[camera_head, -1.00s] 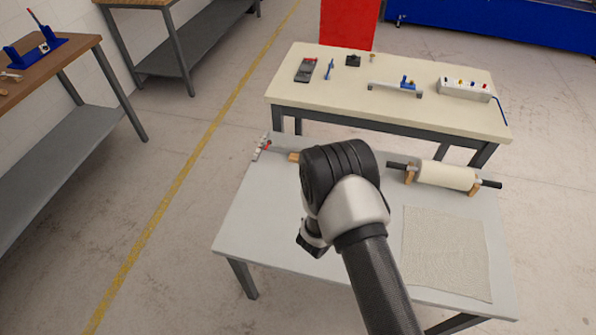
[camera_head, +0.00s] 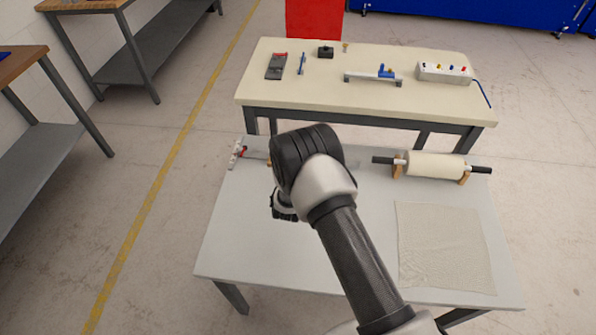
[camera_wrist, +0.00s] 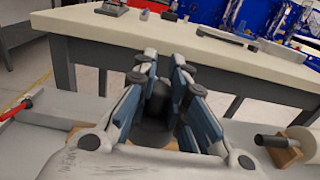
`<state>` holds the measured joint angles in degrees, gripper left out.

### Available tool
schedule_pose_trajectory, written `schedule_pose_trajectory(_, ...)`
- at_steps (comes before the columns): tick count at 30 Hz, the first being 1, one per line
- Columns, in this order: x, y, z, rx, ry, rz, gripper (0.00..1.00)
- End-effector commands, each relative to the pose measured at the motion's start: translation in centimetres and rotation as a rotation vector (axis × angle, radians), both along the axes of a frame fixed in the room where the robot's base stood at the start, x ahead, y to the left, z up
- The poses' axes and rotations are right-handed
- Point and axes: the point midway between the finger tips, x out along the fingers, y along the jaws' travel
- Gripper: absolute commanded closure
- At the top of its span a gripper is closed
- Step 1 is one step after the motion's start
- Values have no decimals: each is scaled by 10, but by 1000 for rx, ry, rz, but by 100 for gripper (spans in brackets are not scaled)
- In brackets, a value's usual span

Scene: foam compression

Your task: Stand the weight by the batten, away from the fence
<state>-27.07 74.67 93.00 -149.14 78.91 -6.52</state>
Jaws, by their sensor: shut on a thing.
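My gripper (camera_wrist: 163,75) is shut on the weight (camera_wrist: 157,104), a dark grey cylinder, in the wrist view. The weight looks upright between the fingers; I cannot tell whether its base touches the table. A tan wooden strip, probably the batten (camera_wrist: 82,131), shows low behind the gripper, largely covered by it. In the head view my arm hides the weight and nearly all of the wood. A clamp with a red part (camera_head: 238,154) is at the table's back left, and a grey bar runs from it behind my arm. I cannot tell which part is the fence.
A pale roller (camera_head: 435,166) with black handles rests on wooden cradles at the back right of the grey table (camera_head: 240,235). A beige cloth (camera_head: 445,245) lies at the front right. The table's front left is clear. A cream bench (camera_head: 330,88) with tools stands behind.

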Motion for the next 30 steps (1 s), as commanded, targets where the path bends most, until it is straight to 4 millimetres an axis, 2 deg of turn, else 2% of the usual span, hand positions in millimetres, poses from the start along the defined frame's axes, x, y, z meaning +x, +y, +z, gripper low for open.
schedule_pose_trajectory(1, 0, 1, -16, 0, -4, 0, 100)
schedule_pose_trajectory(3, 0, 1, -34, 0, -5, 0, 100)
schedule_pose_trajectory(9, 1, 1, -74, 2, -7, 0, 100)
schedule_pose_trajectory(19, 1, 1, -98, 2, -8, 0, 100)
schedule_pose_trajectory(25, 0, 0, -129, 2, -6, 0, 100)
schedule_pose_trajectory(30, 1, 1, -131, 3, -8, 0, 100)
